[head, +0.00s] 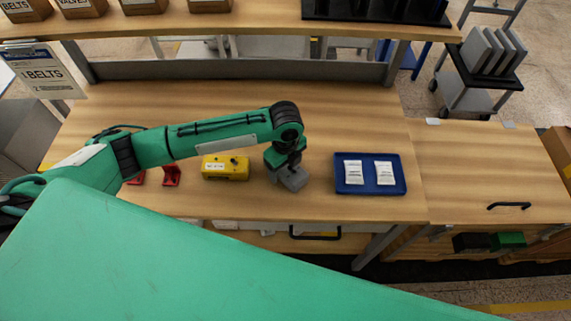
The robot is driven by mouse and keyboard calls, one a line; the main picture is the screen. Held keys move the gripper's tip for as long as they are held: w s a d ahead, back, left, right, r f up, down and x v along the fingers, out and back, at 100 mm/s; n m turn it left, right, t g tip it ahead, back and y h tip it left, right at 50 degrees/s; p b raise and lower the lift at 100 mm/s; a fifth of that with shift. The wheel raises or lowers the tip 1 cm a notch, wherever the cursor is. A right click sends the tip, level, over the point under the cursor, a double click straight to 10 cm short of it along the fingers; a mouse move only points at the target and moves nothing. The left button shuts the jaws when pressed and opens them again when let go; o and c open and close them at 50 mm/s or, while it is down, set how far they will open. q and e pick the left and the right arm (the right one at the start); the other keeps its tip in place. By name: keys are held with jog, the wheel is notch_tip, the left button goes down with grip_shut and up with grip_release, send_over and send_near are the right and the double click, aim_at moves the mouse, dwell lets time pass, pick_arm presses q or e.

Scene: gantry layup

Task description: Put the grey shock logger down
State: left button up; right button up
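The grey shock logger (294,180) is a small grey box at the end of my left arm, over the wooden workbench (330,120). My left gripper (287,167) points down at it and looks closed around its upper part; the fingers are small and dark. The logger looks slightly turned. I cannot tell whether its underside touches the bench top. My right gripper does not show.
A yellow box (226,173) with a white label stands left of the logger, with red brackets (171,176) further left. A blue tray (370,188) holding two white packets lies to the right. Bare wood separates tray and logger. A shelf (270,22) runs along the back.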

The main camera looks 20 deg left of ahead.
pick_arm(q)
notch_tip(320, 180, up, 12)
jog(key=b, duration=0.1)
jog(key=shift+r+b, duration=0.2)
jog(key=shift+b, duration=0.15)
dwell(0.6)
jog(key=shift+s+f, duration=0.1)
